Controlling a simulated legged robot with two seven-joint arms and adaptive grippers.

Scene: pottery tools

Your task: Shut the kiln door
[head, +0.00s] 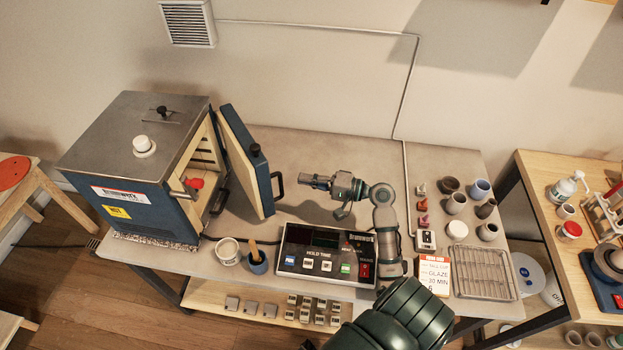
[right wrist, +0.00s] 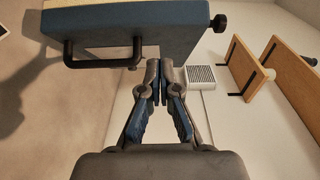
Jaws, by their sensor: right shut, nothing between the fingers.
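The kiln (head: 150,165) stands at the left end of the table, a blue box with a grey metal top. Its door (head: 246,160) is open, swung out to the right, with a black handle (head: 278,184) on its outer face. A red-topped item (head: 194,184) shows inside the kiln. My right gripper (head: 308,181) is shut and empty, a little to the right of the door handle and apart from it. In the right wrist view the door (right wrist: 150,30) and its handle (right wrist: 100,62) lie beyond the closed fingertips (right wrist: 159,70). My left gripper is not in view.
A control box (head: 325,255) with buttons sits at the table's front, beside a white cup (head: 228,251) and a blue pot (head: 257,262). Several small pots and a wire rack (head: 483,272) are at the right. The table behind my right gripper is clear.

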